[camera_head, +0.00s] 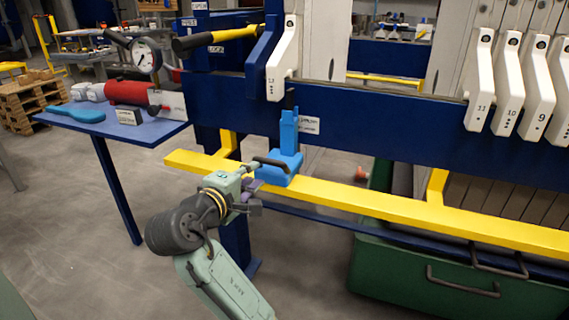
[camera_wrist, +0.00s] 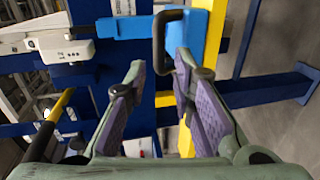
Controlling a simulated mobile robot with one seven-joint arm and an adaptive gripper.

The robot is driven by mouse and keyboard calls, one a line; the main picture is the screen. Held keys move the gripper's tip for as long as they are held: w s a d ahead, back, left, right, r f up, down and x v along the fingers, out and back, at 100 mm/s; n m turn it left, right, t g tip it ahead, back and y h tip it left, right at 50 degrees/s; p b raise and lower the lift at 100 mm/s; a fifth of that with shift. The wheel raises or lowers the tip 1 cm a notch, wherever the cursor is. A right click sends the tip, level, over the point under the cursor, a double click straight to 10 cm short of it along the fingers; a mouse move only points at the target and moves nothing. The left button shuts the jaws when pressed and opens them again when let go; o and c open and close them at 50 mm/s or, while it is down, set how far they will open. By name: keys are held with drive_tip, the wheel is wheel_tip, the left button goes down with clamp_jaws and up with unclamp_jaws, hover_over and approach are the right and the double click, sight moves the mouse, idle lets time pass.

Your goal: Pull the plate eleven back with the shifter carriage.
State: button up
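The shifter carriage (camera_head: 287,165) is a blue block with an upright blue arm, sitting on the yellow rail. Its black handle (camera_head: 272,162) sticks out toward my gripper (camera_head: 251,190). In the wrist view the handle (camera_wrist: 158,42) lies ahead of my open gripper (camera_wrist: 160,66), roughly in line with the gap between its purple-padded fingers. No grip on the handle shows; I cannot tell whether the fingers touch it. The white plate handle marked 11 (camera_head: 479,85) is on the right, the leftmost of a row. The carriage is well left of it, below another white plate handle (camera_head: 282,62).
The yellow rail (camera_head: 385,207) runs right along the blue press frame (camera_head: 375,118). A green bin (camera_head: 440,270) with dark handles stands below it. A blue side table (camera_head: 75,121) with a red cylinder and gauge is at left. Plates marked 10 (camera_head: 509,85) and 9 (camera_head: 539,92) follow plate 11.

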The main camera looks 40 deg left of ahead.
sight(267, 163)
drive_tip(key=p+x, duration=0.1)
drive_tip(key=x, duration=0.9)
drive_tip(key=shift+w, duration=0.15)
clamp_jaws()
idle(0.4)
